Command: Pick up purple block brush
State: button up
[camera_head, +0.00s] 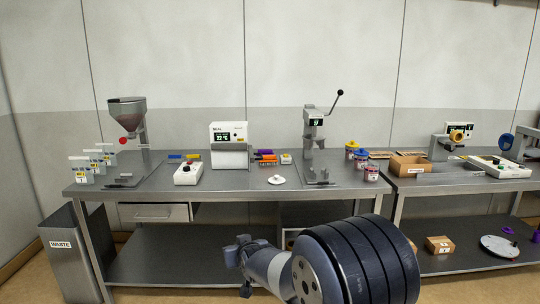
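A small purple block (264,152), likely the purple block brush, lies at the back of the left steel table, just right of the white display box. An orange piece (268,160) lies right in front of it. Its bristles are too small to make out. My gripper (238,255) is low in front of the table, below the tabletop and well apart from the purple block. Whether its fingers are open or shut is too small to tell.
The white display box (229,145) stands left of the purple block, and a lever press (313,145) stands to its right. A white knob-topped disc (276,180) lies nearer the front edge. The tabletop's front middle is mostly clear. A waste bin (62,245) stands at left.

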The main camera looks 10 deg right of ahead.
aim_at(265, 152)
jog(key=i+z, duration=0.2)
jog(key=i, duration=0.6)
jog(key=i+j+z, duration=0.15)
jog(key=i, duration=0.65)
jog(key=i+j+z, duration=0.1)
jog(key=i+j, duration=0.15)
jog(key=i, duration=0.25)
jog(key=i+j+z, duration=0.1)
jog(key=i+j, duration=0.15)
jog(key=i, duration=0.25)
jog(key=i+j+z, duration=0.1)
jog(key=i+j, duration=0.2)
jog(key=i, duration=0.15)
